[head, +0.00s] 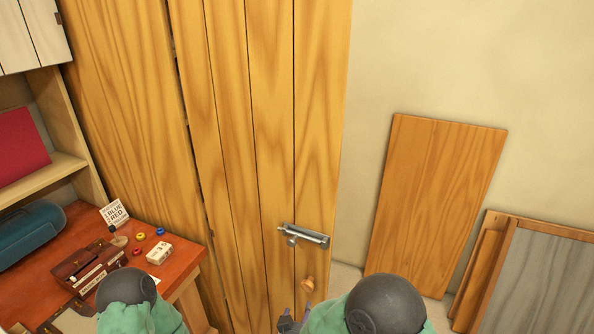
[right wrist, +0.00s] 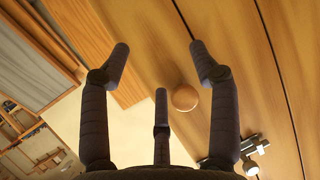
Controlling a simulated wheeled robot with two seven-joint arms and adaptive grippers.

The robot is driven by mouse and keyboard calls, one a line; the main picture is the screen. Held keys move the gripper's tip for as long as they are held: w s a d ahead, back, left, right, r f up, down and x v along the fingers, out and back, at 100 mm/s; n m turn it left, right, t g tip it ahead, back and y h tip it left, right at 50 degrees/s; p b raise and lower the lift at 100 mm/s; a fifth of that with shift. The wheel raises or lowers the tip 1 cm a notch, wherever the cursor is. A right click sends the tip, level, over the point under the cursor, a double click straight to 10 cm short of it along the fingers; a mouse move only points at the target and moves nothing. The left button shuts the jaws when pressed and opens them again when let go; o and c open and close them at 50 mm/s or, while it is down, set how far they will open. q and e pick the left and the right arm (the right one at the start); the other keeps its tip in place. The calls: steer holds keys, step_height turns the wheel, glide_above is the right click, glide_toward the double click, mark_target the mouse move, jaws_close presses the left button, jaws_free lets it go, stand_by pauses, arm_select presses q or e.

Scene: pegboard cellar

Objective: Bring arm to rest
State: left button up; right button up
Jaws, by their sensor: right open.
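My right gripper (head: 290,322) shows at the bottom edge of the head view, partly cut off, just below and left of a round wooden knob (head: 308,284) on the plank door (head: 270,120). In the right wrist view my right gripper (right wrist: 158,48) has its dark fingers spread wide with nothing held between them. The knob (right wrist: 185,97) shows between the fingers there; I cannot tell how far off it is. My left arm comes in at the lower left of the head view, but its gripper is not in view.
A metal slide bolt (head: 303,235) sits on the door above the knob. At left, a red-brown desk (head: 150,238) holds a wooden box (head: 90,268), a sign card (head: 114,213) and small items. A wooden board (head: 435,195) leans on the wall at right.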

steer(key=s+d+f+g+y, duration=0.2)
steer(key=s+d+f+g, duration=0.15)
steer(key=f, duration=0.45)
steer(key=s+d+f+g+y, duration=0.1)
steer(key=s+d+f+g, duration=0.25)
steer(key=f, duration=0.45)
steer(key=s+d+f+g+y, duration=0.1)
steer(key=s+f+g, duration=0.1)
steer(key=s, duration=0.5)
steer(key=s+d+f+g+y, duration=0.1)
steer(key=s+f+g+y, duration=0.1)
steer(key=s, duration=0.6)
step_height(320, 180, down, 2)
steer(key=shift+f+g, duration=0.1)
steer(key=shift+g, duration=0.6)
steer(key=shift+d, duration=0.15)
